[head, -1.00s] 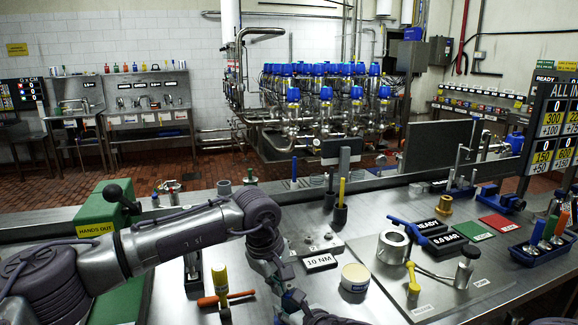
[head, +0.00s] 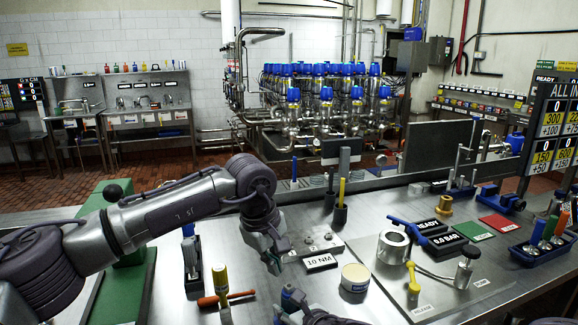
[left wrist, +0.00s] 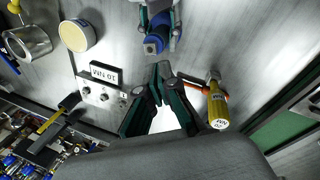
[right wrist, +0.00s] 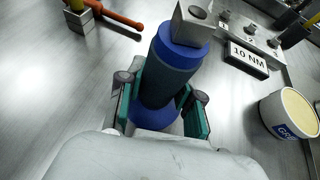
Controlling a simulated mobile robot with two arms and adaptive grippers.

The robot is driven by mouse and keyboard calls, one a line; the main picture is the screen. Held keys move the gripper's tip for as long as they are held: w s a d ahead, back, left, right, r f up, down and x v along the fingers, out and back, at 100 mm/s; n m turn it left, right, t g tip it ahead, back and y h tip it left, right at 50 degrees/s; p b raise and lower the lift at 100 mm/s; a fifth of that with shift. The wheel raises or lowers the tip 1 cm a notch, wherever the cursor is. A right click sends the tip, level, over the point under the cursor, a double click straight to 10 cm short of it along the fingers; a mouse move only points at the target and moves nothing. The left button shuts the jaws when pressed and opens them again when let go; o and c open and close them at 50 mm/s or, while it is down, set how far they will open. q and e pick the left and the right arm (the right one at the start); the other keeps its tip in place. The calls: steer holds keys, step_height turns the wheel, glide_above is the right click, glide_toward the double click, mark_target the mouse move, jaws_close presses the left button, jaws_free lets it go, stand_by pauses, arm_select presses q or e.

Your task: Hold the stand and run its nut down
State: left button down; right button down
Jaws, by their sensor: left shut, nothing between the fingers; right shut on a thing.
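My right gripper (right wrist: 160,88) is shut around a blue and dark round piece (right wrist: 172,68) with a square metal block (right wrist: 192,22) on its end. The piece also shows in the left wrist view (left wrist: 158,28), just beyond my left fingertips. My left gripper (left wrist: 162,72) is shut and empty, apart from the piece. In the head view my left gripper (head: 277,266) hangs above my right gripper (head: 290,298), which is partly cut off at the bottom edge.
A yellow-handled driver (head: 220,280) stands by a red-orange tool (head: 240,296), left of my grippers. A "10 NM" sign (head: 320,262) and a steel block with numbered studs (head: 318,242) lie behind. A cream-topped tin (head: 355,277) stands to the right.

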arm_select(q)
steer(key=shift+s+d+f, duration=0.25)
steer(key=shift+d+f, duration=0.05)
steer(key=shift+f, duration=0.7)
steer(key=shift+s+d+f, duration=0.2)
steer(key=shift+d+f, duration=0.1)
steer(key=shift+f, duration=0.7)
steer(key=shift+s+d+f, duration=0.25)
steer(key=shift+d+f, duration=0.05)
steer(key=shift+f, duration=0.7)
steer(key=shift+w+d, duration=0.1)
steer(key=shift+w, duration=0.45)
steer(key=shift+w+a, duration=0.5)
steer(key=shift+a, duration=0.05)
steer(key=shift+s+a, duration=0.1)
steer(key=shift+a, duration=0.05)
glide_toward(287, 295)
steer(key=shift+w, duration=0.7)
steer(key=shift+a+f, duration=0.35)
